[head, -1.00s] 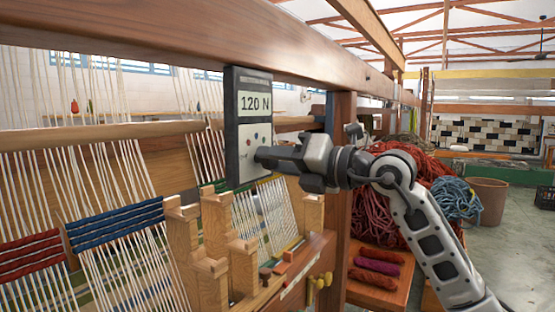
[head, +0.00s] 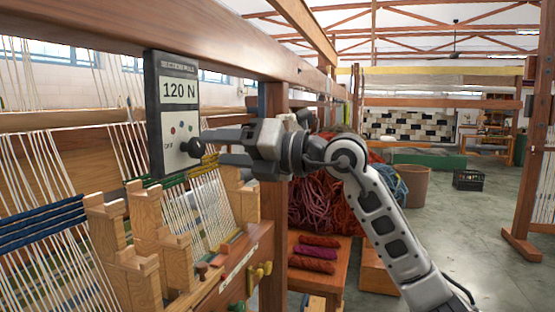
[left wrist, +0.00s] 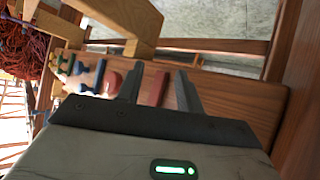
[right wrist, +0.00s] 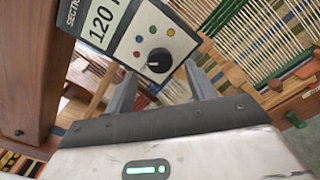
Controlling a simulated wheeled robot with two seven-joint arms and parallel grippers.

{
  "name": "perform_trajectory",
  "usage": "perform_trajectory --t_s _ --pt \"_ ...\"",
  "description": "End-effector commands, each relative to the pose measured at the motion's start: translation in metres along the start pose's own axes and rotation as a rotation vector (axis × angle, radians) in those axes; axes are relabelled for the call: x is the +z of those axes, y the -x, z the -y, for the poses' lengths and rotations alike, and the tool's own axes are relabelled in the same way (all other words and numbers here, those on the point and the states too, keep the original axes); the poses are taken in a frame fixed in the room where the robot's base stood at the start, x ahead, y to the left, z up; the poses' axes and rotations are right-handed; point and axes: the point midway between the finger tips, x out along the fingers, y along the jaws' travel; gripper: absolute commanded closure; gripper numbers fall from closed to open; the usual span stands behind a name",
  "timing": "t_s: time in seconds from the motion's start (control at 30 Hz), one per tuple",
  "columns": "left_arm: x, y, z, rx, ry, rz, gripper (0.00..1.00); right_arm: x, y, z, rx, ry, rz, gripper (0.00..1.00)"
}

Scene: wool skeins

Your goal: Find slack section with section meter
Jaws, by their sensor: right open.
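The section meter (head: 165,128) hangs near the loom's top beam and reads 120 N, with coloured dots and a black knob (head: 192,147). In the right wrist view, the knob (right wrist: 158,62) is just beyond my right gripper's fingers. My right gripper (head: 213,148) is open, close to the knob; touching cannot be told. Pale warp sections of the loom (head: 60,205) stretch below the meter, the left one crossed by a blue band (head: 40,226). I cannot tell which section is slack. My left gripper (left wrist: 160,85) is open and empty over a wooden shelf with coloured pegs.
A wooden post (head: 273,170) stands right behind my right gripper. A bench (head: 318,275) with red and purple skeins (head: 312,254) stands beyond it. A heap of red yarn (head: 320,205), a brown bin (head: 414,187) and a black crate (head: 468,180) lie farther right.

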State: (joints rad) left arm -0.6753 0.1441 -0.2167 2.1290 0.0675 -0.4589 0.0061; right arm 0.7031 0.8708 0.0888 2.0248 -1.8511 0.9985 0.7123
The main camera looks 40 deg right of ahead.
Motion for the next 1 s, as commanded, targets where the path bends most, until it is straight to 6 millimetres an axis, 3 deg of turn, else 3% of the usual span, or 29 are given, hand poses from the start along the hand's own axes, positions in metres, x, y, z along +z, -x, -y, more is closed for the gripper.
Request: perform_trajectory --t_s 0.3,0.5,0.7,1.0 --pt "0.013 -0.011 -0.003 0.021 0.043 -0.03 0.64 -0.004 0.077 0.004 -0.003 0.001 0.0 0.45" --pt "0.016 -0.011 -0.004 0.023 0.049 -0.038 0.64 -0.002 0.107 0.002 -0.001 0.0 -0.001 0.45" --pt "0.013 -0.01 -0.004 0.022 0.045 -0.049 0.64 -0.001 0.117 0.0 0.0 0.0 -0.002 0.45" --pt "0.011 -0.009 -0.004 0.022 0.044 -0.053 0.64 -0.001 0.117 0.0 0.0 0.0 -0.002 0.45"
